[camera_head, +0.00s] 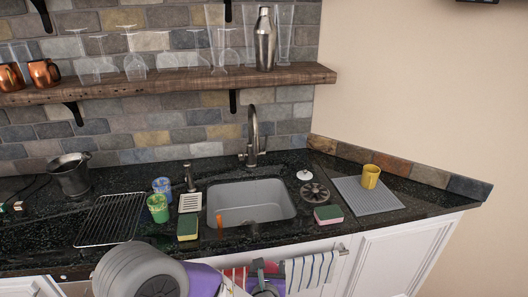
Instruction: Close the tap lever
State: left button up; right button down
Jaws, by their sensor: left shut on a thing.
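The grey metal tap (252,137) stands upright behind the sink (250,203), with a tall curved spout. Its small side lever (264,149) shows low on the right of the tap body; its exact angle is too small to tell. My left gripper (264,272) is low in front of the counter, next to the hanging towels and well away from the tap. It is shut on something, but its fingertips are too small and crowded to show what. My right gripper is not in view.
Around the sink are two sponges (187,227) (328,215), a soap dispenser (189,177), cups (157,207) and a wire rack (108,219). A yellow mug (370,176) stands on a grey mat (391,198). A wooden shelf (160,84) with glassware hangs above. Towels (311,269) hang at the front.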

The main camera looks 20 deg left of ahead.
aim_at(263, 153)
jog(key=k, duration=0.15)
jog(key=z, duration=1)
jog(key=i, duration=0.9)
jog(key=u, duration=1.85)
